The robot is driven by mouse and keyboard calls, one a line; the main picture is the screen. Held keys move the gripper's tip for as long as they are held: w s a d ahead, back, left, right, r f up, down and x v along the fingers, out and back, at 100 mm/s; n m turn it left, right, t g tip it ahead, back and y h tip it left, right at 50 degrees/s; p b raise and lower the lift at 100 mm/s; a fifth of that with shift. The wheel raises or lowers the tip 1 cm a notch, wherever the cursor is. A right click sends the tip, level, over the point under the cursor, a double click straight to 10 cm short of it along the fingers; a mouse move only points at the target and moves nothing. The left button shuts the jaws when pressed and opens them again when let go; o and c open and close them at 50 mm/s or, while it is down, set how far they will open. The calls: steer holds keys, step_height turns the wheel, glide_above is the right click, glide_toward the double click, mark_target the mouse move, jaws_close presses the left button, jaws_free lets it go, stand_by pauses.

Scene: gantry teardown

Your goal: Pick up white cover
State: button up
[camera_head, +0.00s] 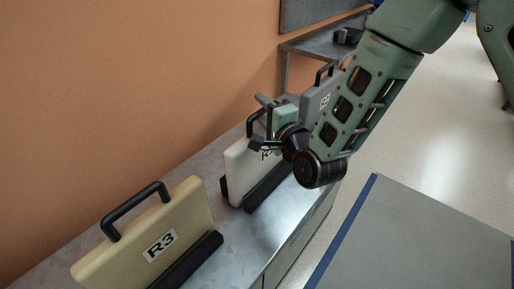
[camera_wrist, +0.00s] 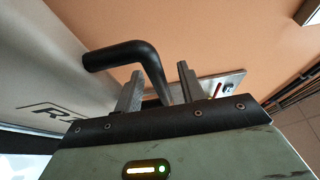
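The white cover (camera_head: 238,168) stands upright on the metal bench in a dark holder, its label partly hidden by my arm. Its black handle (camera_head: 252,122) rises from the top edge. In the wrist view the white cover (camera_wrist: 50,70) fills the left side, and its black handle (camera_wrist: 125,54) bends down between my fingers. My gripper (camera_wrist: 159,88) is at the handle with its two grey fingers apart, one on each side of it. Small gaps seem to show, so it looks open around the handle. In the head view my gripper (camera_head: 270,122) is largely hidden by its wrist.
A tan cover marked R3 (camera_head: 150,240) with a black handle stands nearer on the bench (camera_head: 245,232). A grey cover (camera_head: 318,98) stands behind my wrist. An orange wall (camera_head: 120,80) runs along the left. A grey surface with a blue edge (camera_head: 420,240) lies at lower right.

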jaws_close()
stand_by(1.4)
